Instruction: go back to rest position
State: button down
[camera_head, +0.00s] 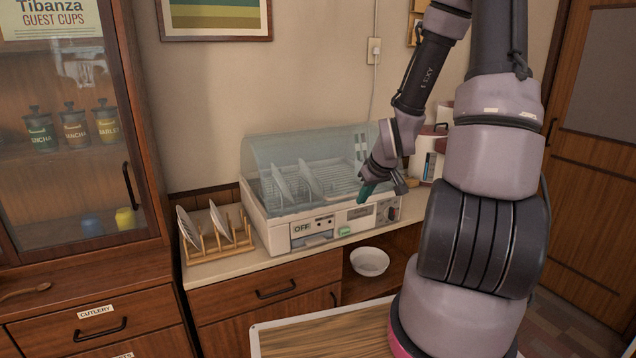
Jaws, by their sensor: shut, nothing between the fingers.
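My gripper (366,193) hangs at the front right of the dish dryer (279,237), its green fingertips close to the front control panel. The fingers look closed together with nothing between them. I cannot tell whether they touch the panel.
A wooden rack (222,246) with plates stands left of the dryer. A white bowl (369,261) sits in the open shelf below. A glass-fronted cabinet (65,180) stands at left. A white appliance (427,155) stands behind my arm. A wood-topped surface (330,338) lies in front.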

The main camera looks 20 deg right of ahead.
jog(key=s+a+r+m, duration=0.2)
jog(key=s+r, duration=0.4)
jog(key=r, duration=0.3)
jog(key=s+a+r+m, duration=0.2)
jog(key=s+r, duration=0.4)
jog(key=r, duration=0.4)
jog(key=s+a+r+m+t+y, duration=0.1)
jog(key=s+a+r, duration=0.3)
jog(key=r, duration=0.6)
jog(key=shift+s+r+m, duration=0.25)
jog(key=shift+s+m, duration=0.55)
jog(key=shift+s, duration=0.4)
jog(key=shift+a, duration=0.1)
